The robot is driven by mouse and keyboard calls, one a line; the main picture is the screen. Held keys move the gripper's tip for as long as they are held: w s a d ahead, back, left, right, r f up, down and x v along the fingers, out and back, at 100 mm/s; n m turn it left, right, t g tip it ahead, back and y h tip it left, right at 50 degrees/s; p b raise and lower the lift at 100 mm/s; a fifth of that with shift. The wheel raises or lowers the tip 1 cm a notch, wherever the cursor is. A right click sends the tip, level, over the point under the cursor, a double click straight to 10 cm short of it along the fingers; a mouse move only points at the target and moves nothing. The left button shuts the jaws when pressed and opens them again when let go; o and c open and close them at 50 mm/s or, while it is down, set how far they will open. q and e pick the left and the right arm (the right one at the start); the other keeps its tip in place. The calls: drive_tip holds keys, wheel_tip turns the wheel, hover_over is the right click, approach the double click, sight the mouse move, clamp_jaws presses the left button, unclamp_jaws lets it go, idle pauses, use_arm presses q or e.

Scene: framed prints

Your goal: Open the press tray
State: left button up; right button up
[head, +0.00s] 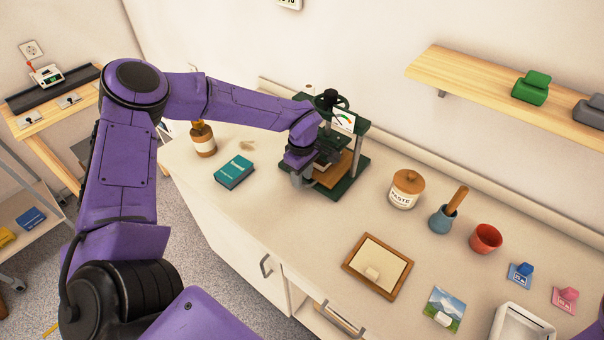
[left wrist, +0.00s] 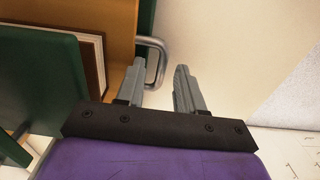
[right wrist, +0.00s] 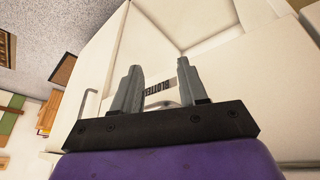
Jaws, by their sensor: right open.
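The press (head: 348,184), dark green with a gauge and a top wheel, stands on the counter against the wall. Its wooden tray (head: 345,163) sits low in the frame. In the left wrist view the tray (left wrist: 120,22) bears a silver loop handle (left wrist: 160,50), and a brown-edged book or stack lies beside it. My left gripper (left wrist: 160,75) is open at the handle. One finger overlaps the loop and the handle's outer bar shows between the fingers; contact is unclear. My right gripper (right wrist: 157,75) is open and empty, in front of a white drawer front labelled "BLOTTER".
A paste jar (head: 404,190), blue mortar (head: 441,220), red cup (head: 486,239) and wooden frame (head: 379,266) are to the right. A shelf (head: 480,85) overhangs the right side. Counter in front of the press is clear.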

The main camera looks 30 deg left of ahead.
use_arm(q)
clamp_jaws()
idle(1.5)
